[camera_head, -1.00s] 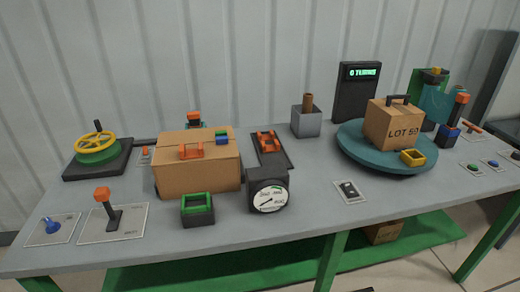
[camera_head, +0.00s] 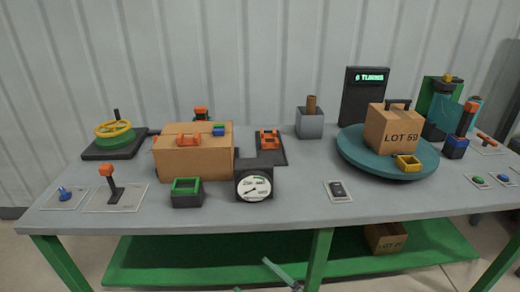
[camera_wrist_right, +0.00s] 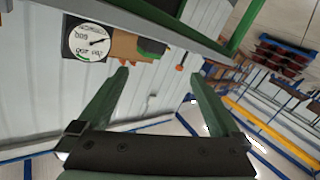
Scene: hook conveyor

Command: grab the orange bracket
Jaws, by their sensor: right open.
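An orange bracket-shaped piece (camera_head: 176,140) lies on top of a cardboard box (camera_head: 193,161) at the left of the table. A second orange piece (camera_head: 268,139) sits on a dark plate (camera_head: 273,158) just right of the box; I cannot tell for sure which is the bracket. My right gripper (camera_head: 251,274) is at the bottom of the head view, in front of and below the table edge, well away from both pieces. In the right wrist view it is open and empty (camera_wrist_right: 158,74). My left gripper is not in view.
A gauge (camera_head: 254,186) and a green-rimmed bin (camera_head: 187,192) stand at the table's front edge. An orange-topped lever (camera_head: 108,171) and a yellow handwheel (camera_head: 114,129) are left. A teal turntable (camera_head: 359,155) carries a LOT 59 box (camera_head: 393,130).

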